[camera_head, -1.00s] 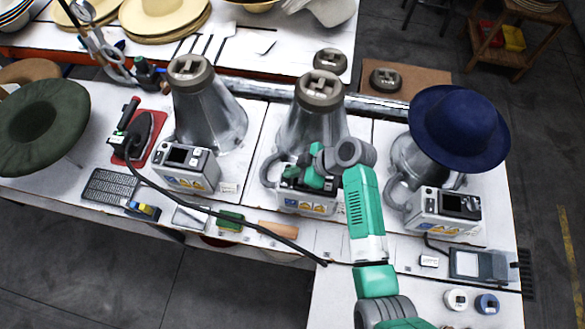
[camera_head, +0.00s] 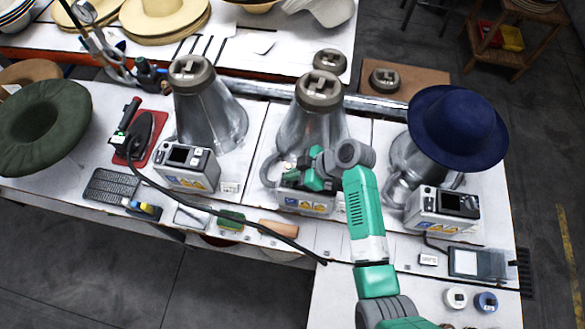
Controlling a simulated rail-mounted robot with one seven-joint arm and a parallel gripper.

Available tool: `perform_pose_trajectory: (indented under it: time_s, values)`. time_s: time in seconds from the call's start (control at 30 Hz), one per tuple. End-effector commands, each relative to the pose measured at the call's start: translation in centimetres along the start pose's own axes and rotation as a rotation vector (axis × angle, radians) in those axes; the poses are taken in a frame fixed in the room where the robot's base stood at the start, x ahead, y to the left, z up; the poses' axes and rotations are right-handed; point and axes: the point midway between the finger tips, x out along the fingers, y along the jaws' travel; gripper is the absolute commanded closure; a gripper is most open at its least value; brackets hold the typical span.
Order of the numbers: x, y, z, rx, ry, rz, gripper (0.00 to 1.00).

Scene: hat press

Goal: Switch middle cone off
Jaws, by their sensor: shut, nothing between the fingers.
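The middle cone (camera_head: 310,131) is a grey metal cone with a dark cap, standing upright on the white bench. Its control box (camera_head: 307,203) sits in front of its base, with blue and yellow labels on the front face. My gripper (camera_head: 290,177) is at the top of this box, over its left part. My green and grey wrist covers most of the box's top, so its switch and screen are hidden. The fingertips are small and look closed, with nothing held. I cannot tell whether they touch the box.
A left cone (camera_head: 208,112) with its own control box (camera_head: 187,166) stands beside it. A right cone (camera_head: 413,163) wears a navy hat (camera_head: 459,128), with another control box (camera_head: 443,211) in front. An iron (camera_head: 139,134), a black cable and small tools lie along the bench.

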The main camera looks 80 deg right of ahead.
Motion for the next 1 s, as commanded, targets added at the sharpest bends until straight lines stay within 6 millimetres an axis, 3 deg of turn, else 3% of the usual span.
perform_pose_trajectory:
  time_s: [0.47,0.63,0.7,1.0]
  values:
    - [-0.9,-0.3,-1.0,-0.002,0.001,0.001,1.0]
    - [-3.7,-0.3,-4.1,-0.006,0.001,-0.002,1.0]
    - [-4.8,0.0,-3.1,-0.006,0.001,0.001,1.0]
    - [-11.0,0.5,-3.0,-0.005,0.001,0.0,1.0]
